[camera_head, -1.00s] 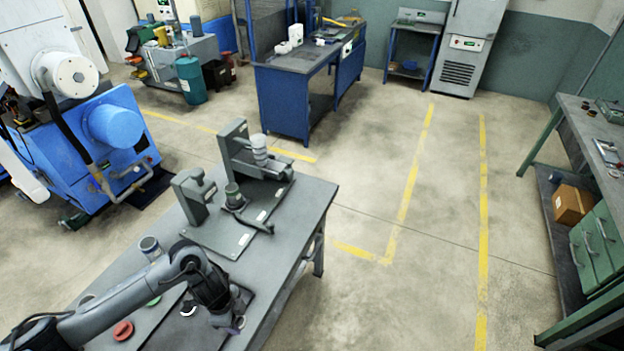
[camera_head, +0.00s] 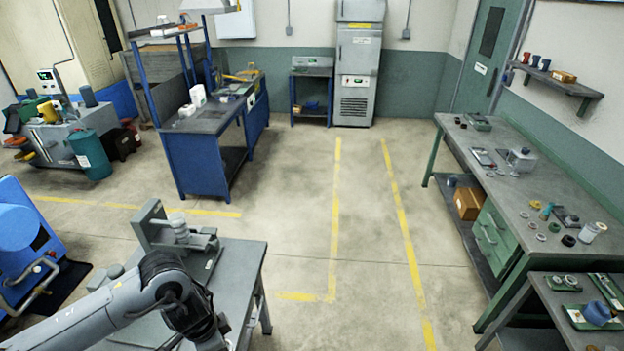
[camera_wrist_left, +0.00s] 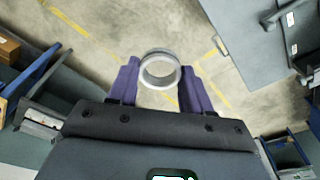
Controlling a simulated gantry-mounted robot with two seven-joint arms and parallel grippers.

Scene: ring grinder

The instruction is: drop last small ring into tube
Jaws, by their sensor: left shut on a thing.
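My left gripper (camera_wrist_left: 159,84) is shut on a small metallic ring (camera_wrist_left: 160,54), held between its purple fingers over bare floor in the left wrist view. The ring's hole faces that camera. In the head view my left arm (camera_head: 178,298) comes in from the lower left, and its gripper is at the bottom, by the grinder table's front right edge; the held ring cannot be made out there. Small rings and a white cylinder (camera_head: 589,233) stand on the right bench. I cannot tell which thing is the tube. My right gripper is not in view.
The grinder table (camera_head: 238,268) carries a grey fixture (camera_head: 160,233) and also shows in the left wrist view (camera_wrist_left: 250,50). The green right bench (camera_head: 500,185) and a lower right table (camera_head: 560,290) stand across the room. The floor between, with yellow lines, is clear.

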